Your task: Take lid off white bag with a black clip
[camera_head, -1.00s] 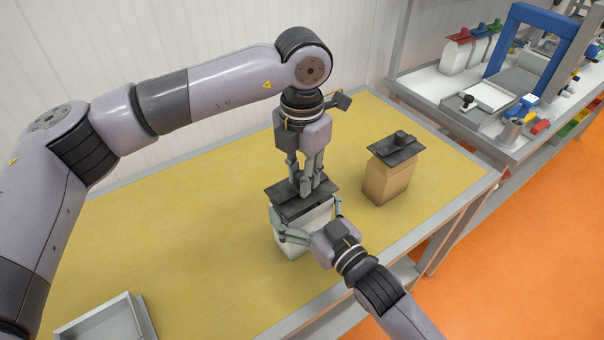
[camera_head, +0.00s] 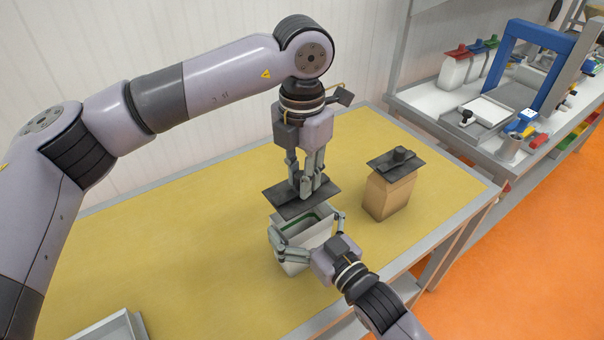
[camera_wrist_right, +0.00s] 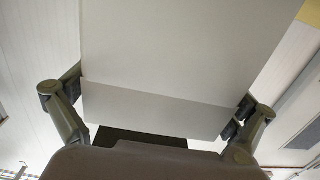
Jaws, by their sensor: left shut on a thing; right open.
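The white bag (camera_head: 294,259) stands upright on the yellow table top, its mouth open with a dark green inner edge showing. The black clip lid (camera_head: 285,207) is raised above and slightly behind the bag's mouth. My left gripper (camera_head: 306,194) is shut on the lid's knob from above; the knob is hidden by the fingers. My right gripper (camera_head: 308,238) is open with its fingers on either side of the bag. In the right wrist view the white bag (camera_wrist_right: 185,50) fills the space between the spread fingers.
A brown bag (camera_head: 388,195) with a black clip lid (camera_head: 396,160) stands to the right. A grey tray (camera_head: 110,328) lies at the table's front left. The table's left part is clear.

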